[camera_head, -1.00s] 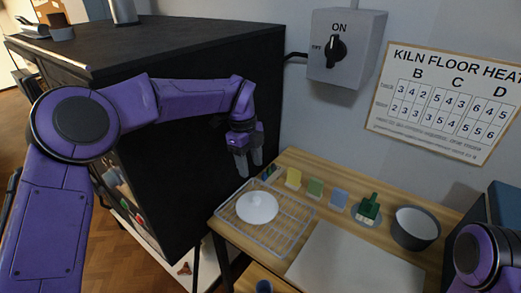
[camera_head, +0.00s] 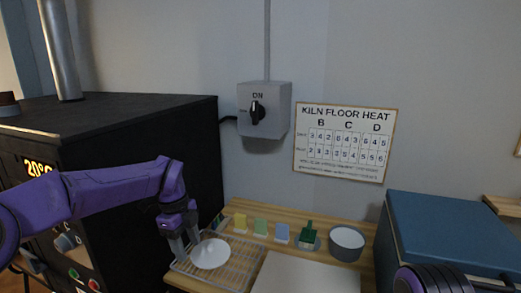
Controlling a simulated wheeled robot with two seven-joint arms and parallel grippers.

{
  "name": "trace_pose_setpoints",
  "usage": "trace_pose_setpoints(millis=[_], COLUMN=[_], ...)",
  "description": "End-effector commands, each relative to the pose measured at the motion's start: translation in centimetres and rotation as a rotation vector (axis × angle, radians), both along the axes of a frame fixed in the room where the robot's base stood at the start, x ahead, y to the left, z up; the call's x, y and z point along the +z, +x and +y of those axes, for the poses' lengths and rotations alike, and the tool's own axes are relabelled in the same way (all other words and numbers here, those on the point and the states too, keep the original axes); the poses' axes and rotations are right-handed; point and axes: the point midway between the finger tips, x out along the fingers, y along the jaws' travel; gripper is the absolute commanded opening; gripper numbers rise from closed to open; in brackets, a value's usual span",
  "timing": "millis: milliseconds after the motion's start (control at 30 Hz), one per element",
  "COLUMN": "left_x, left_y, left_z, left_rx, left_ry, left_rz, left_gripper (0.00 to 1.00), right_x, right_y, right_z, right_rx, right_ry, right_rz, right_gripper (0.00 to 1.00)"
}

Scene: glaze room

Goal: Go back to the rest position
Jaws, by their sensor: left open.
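My left gripper (camera_head: 186,250) is open and points down over the left end of the wire rack (camera_head: 237,276), just left of the white domed piece (camera_head: 210,254) on the rack. Nothing shows between its fingers. Whether a fingertip touches the rack or the white piece I cannot tell. My left arm reaches in from the left across the front of the black kiln. Only a purple and dark part of my right arm shows at the bottom right; its gripper is out of view.
The black kiln (camera_head: 120,124) stands at the left. Yellow (camera_head: 240,221), green (camera_head: 261,226) and blue (camera_head: 282,232) tiles, a dark green object (camera_head: 308,234) and a grey bowl (camera_head: 346,243) line the wooden table's back. A pale board (camera_head: 305,275) lies in front. A blue box (camera_head: 450,232) stands right.

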Motion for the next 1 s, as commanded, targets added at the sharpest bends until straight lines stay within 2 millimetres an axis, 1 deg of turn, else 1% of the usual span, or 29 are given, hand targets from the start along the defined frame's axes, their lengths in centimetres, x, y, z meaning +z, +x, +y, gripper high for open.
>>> trace_pose_setpoints(millis=[67, 133, 267, 467, 567, 667, 767, 833, 867, 933, 967, 1000], left_x=[0.0, 0.0, -0.7, -2.7, -4.3, -6.6, -9.5, -12.1, -13.6, -17.5, -19.5, -22.2], left_y=[0.0, 0.2, 0.6, 0.3, 0.0, -0.7, -1.6, -2.5, -3.2, -5.1, -6.2, -8.2], left_z=[0.0, 0.1, 1.5, 4.4, 6.4, 8.6, 10.8, 12.3, 12.9, 13.6, 13.7, 13.5], left_rx=[-0.011, -0.071, -0.205, -0.445, -0.619, -0.842, -1.124, -1.384, -1.522, -1.896, -2.078, -2.330], left_ry=[-0.001, 0.004, 0.084, 0.265, 0.396, 0.542, 0.697, 0.808, 0.854, 0.940, 0.962, 0.969], left_rz=[-0.002, -0.019, -0.058, -0.071, -0.052, -0.001, 0.090, 0.186, 0.238, 0.378, 0.442, 0.522], left_gripper=[0.54, 0.54, 0.54, 0.54, 0.54, 0.54, 0.54, 0.54, 0.54, 0.54, 0.54, 0.54], right_x=[0.0, 0.0, 0.0, 0.0, 0.0, -0.1, -0.4, -0.6, -0.7, -1.1, -1.3, -1.5], right_y=[0.0, 0.0, 0.0, 0.0, 0.0, 0.0, 0.0, 0.0, 0.0, 0.0, 0.0, 0.0], right_z=[0.0, 0.0, 0.0, 0.0, 0.0, 0.0, 0.0, 0.0, 0.0, 0.0, 0.0, 0.0], right_rx=[0.000, 0.000, 0.000, 0.000, 0.000, 0.000, 0.000, 0.000, 0.000, 0.000, 0.000, 0.000], right_ry=[0.001, 0.000, 0.000, -0.001, 0.000, 0.000, 0.000, 0.000, 0.000, 0.000, 0.000, 0.000], right_rz=[0.001, 0.000, 0.000, -0.001, 0.000, 0.000, 0.000, 0.000, 0.000, 0.000, 0.000, 0.000], right_gripper=[0.43, 0.43, 0.43, 0.43, 0.43, 0.43, 0.43, 0.43, 0.43, 0.43, 0.43, 0.43])
